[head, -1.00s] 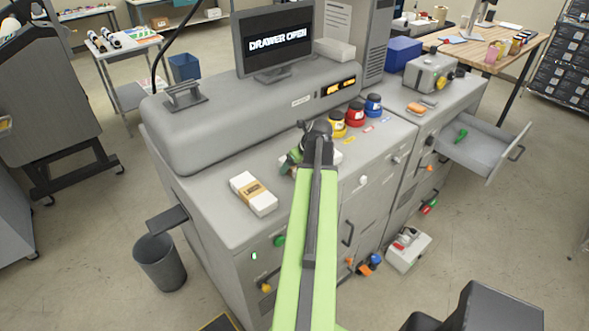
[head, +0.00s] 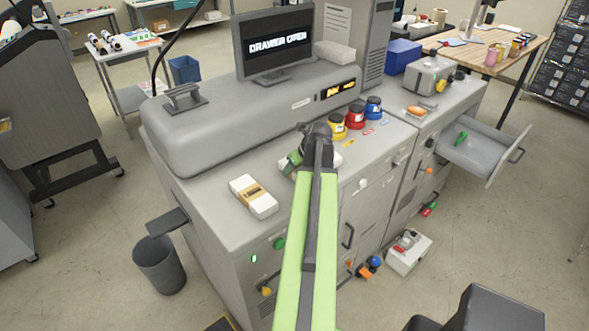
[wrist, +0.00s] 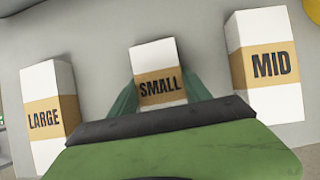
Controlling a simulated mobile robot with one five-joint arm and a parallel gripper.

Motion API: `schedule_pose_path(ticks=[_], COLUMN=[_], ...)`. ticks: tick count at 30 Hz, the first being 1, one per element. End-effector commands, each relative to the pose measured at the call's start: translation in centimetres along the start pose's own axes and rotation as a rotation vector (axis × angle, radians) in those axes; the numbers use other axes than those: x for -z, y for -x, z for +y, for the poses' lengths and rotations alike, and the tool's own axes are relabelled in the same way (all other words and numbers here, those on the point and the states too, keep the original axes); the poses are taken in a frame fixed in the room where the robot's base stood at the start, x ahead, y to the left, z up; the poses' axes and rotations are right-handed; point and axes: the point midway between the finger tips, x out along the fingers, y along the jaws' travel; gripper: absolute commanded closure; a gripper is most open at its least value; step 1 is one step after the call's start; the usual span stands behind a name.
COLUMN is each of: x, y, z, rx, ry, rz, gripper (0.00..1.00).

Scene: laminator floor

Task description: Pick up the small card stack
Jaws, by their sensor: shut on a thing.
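The small card stack (wrist: 155,62) is a white block with a tan band reading SMALL, in the middle of the wrist view. My gripper (wrist: 160,88) is shut on it, with a green finger at each side of its lower part. In the head view my gripper (head: 291,162) is over the grey machine top, and my arm hides most of the small stack. I cannot tell whether the stack is clear of the surface.
The LARGE stack (wrist: 48,112) is to the left and the MID stack (wrist: 264,62) to the right. The large one also shows in the head view (head: 262,204). Red, yellow and blue pots (head: 355,119) stand behind. A drawer (head: 478,160) hangs open at right.

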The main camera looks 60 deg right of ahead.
Motion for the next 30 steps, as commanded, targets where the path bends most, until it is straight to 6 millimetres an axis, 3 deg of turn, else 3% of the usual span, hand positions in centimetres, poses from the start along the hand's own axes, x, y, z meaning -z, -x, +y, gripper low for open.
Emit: schedule_pose_path(ticks=[11,21,30], x=[-2.8,1.8,3.8], y=[5.0,12.4,15.3], z=[0.0,-2.5,-3.7], rx=[0.000,0.002,0.000], ry=[0.000,-0.004,-0.001], rz=[0.000,0.000,0.000], gripper=[1.00,1.00,1.00])
